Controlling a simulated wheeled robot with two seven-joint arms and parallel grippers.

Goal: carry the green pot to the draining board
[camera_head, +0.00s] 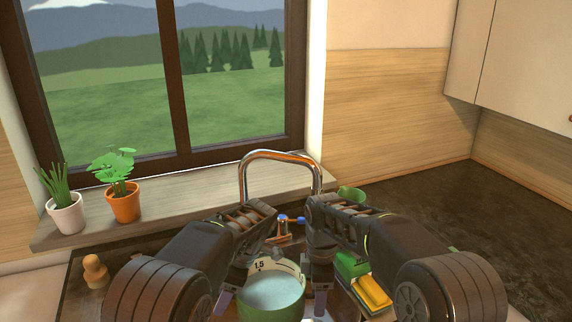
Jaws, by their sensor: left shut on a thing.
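The green pot (270,313) is at the bottom middle of the head view, between my two grippers. It is pale inside with a "1.5" mark on the inner wall, and it seems to hold pale blue liquid. My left gripper (227,296) is shut at the pot's left side; the grip itself is partly hidden. My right gripper (320,298) points down at the pot's right side, and I cannot tell whether its fingers are shut. The pot's underside is out of view. I cannot make out the draining board.
A chrome tap (281,156) arches behind the pot. A yellow sponge (372,292) and green items lie right of my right gripper. A white plant pot (67,214) and an orange plant pot (124,204) stand on the sill. The dark worktop (440,205) at the right is largely clear.

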